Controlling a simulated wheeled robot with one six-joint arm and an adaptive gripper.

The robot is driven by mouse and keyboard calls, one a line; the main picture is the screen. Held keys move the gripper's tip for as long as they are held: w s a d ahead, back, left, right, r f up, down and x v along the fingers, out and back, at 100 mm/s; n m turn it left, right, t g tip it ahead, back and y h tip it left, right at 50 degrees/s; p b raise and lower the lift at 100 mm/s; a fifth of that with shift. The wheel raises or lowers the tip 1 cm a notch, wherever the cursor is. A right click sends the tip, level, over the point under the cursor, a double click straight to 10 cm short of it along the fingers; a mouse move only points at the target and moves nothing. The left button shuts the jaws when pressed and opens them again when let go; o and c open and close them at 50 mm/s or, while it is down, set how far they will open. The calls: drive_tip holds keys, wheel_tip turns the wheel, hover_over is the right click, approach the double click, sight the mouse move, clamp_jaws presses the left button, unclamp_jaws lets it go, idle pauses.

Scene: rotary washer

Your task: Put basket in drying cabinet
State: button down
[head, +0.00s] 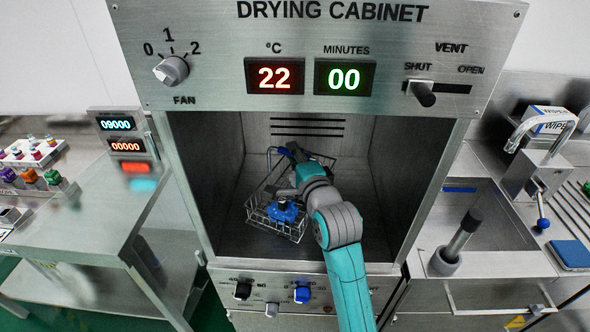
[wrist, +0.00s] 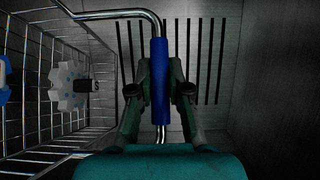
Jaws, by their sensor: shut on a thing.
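The wire basket (head: 262,222) is inside the open chamber of the drying cabinet (head: 225,180), over its floor. I cannot tell whether it touches the floor. It holds a blue part (head: 284,211) and a grey part that is partly hidden. In the wrist view the basket's wire wall (wrist: 40,150) is at the left, with a grey knobbed part (wrist: 68,86) marked S inside. My gripper (wrist: 159,75) is shut on the basket's blue handle grip (wrist: 158,100). In the head view my arm reaches into the chamber and hides part of the basket.
The cabinet's panel (head: 320,40) reads 22 °C and 00 minutes. Its vent knob (head: 423,93) is near SHUT. Slots mark the chamber's back wall (wrist: 225,60). A sink (head: 480,215) lies right and a steel bench (head: 90,210) left. The chamber's right side has free room.

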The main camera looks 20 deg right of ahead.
drive_tip(key=shift+f, duration=2.1)
drive_tip(key=c, duration=1.1)
unclamp_jaws()
drive_tip(key=shift+f, duration=0.1)
drive_tip(key=s, duration=0.8)
drive_tip(key=s+d, duration=0.1)
drive_tip(key=s, duration=0.3)
